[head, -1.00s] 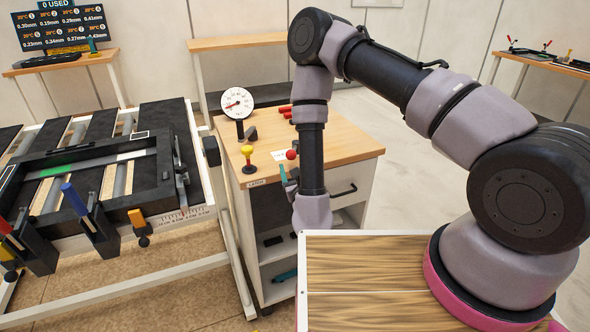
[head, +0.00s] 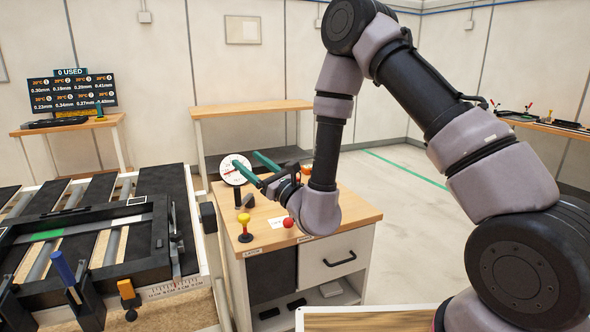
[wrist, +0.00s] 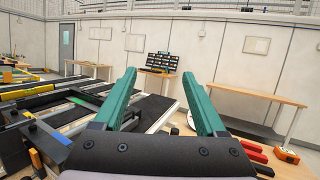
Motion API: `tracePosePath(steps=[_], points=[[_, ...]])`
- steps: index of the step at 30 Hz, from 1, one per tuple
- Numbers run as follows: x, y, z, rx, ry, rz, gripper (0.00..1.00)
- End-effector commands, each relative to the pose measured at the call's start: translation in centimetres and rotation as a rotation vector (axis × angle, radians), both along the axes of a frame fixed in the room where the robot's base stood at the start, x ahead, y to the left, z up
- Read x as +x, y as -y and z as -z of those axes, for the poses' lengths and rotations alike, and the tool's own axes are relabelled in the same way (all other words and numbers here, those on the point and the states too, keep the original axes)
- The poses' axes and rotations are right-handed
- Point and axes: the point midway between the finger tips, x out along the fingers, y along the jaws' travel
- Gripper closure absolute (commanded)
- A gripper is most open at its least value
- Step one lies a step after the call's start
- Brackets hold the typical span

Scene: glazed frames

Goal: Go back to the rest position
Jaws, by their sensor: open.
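My gripper (head: 262,168) is raised above the wooden-topped cabinet in the head view, its two green fingers pointing left and partly in front of the dial gauge. The wrist view shows the same gripper (wrist: 162,100) with its fingers spread wide and nothing between them. My arm bends down from its high elbow to the wrist over the cabinet top. No object is held.
The cabinet top (head: 345,211) carries a dial gauge (head: 231,167), a yellow-topped plunger (head: 245,227) and a red ball (head: 289,222). A rail frame table (head: 192,279) stands left. A sign board (head: 72,92) and an empty wooden table (head: 250,107) stand behind. Floor is clear at right.

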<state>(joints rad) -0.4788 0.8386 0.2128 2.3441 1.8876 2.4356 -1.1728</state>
Motion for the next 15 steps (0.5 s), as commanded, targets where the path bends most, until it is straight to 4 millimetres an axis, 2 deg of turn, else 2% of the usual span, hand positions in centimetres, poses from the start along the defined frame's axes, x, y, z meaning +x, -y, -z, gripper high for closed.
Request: tracePosePath(steps=[1,3,6,10,12,15], points=[[-0.8,-0.3,-3.6,0.008,0.059,-0.087,0.27],[-2.7,-0.7,-7.3,-0.003,0.132,-0.221,0.27],[-6.0,-0.4,-11.7,-0.053,0.239,-0.402,0.27],[-10.8,1.1,-15.3,-0.183,0.379,-0.609,0.27],[-13.3,2.4,-16.3,-0.281,0.452,-0.702,0.27],[-16.3,4.9,-16.6,-0.452,0.547,-0.810,0.27]])
